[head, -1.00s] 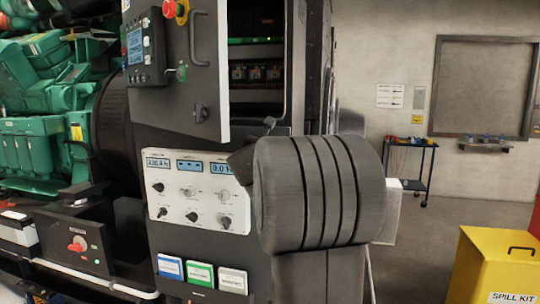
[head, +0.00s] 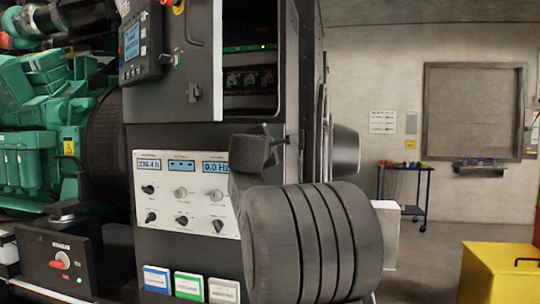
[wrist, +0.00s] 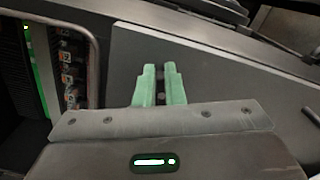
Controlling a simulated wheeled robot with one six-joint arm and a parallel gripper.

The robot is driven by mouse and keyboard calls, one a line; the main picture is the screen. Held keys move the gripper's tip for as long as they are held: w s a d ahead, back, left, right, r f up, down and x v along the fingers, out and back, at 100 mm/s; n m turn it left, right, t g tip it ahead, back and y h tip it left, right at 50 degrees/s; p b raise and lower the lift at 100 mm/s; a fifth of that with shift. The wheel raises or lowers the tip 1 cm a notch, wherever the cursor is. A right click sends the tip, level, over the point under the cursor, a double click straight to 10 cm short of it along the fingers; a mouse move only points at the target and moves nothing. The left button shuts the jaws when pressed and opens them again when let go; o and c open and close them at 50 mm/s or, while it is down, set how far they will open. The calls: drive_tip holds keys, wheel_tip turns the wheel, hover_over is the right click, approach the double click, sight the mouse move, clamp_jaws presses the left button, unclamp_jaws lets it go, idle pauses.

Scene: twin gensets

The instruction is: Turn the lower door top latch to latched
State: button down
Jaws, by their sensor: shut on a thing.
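The lower door (head: 130,215) is the dark cabinet front with a white panel of displays and knobs; it looks closed. My gripper (head: 286,138) is at the cabinet's right front edge, at about the height of the panel's top. In the wrist view its two green-tipped fingers (wrist: 160,85) are shut on a small dark latch (wrist: 160,76) against a grey surface. Only bits of the latch show between the fingers, so its turn angle cannot be told. In the head view the gripper body and my arm hide the latch.
The upper door (head: 207,50), with a controller and a black latch, stands open above, showing the cabinet interior (head: 250,80). A green engine (head: 35,120) is at left. A yellow spill-kit box (head: 495,270) and a trolley (head: 410,185) stand at right, with open floor between.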

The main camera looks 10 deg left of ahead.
drive_tip(key=m+b, duration=0.1)
drive_tip(key=m, duration=0.1)
drive_tip(key=f+m+b, duration=0.1)
drive_tip(key=m+b, duration=0.1)
drive_tip(key=shift+w+a+f, duration=0.1)
drive_tip(key=shift+f, duration=0.05)
drive_tip(key=shift+r, duration=0.2)
idle(0.4)
drive_tip(key=c, duration=1.7)
unclamp_jaws()
drive_tip(key=o, duration=0.3)
drive_tip(key=shift+a+f, duration=0.1)
drive_tip(key=shift+a, duration=0.15)
drive_tip(key=shift+d, duration=0.15)
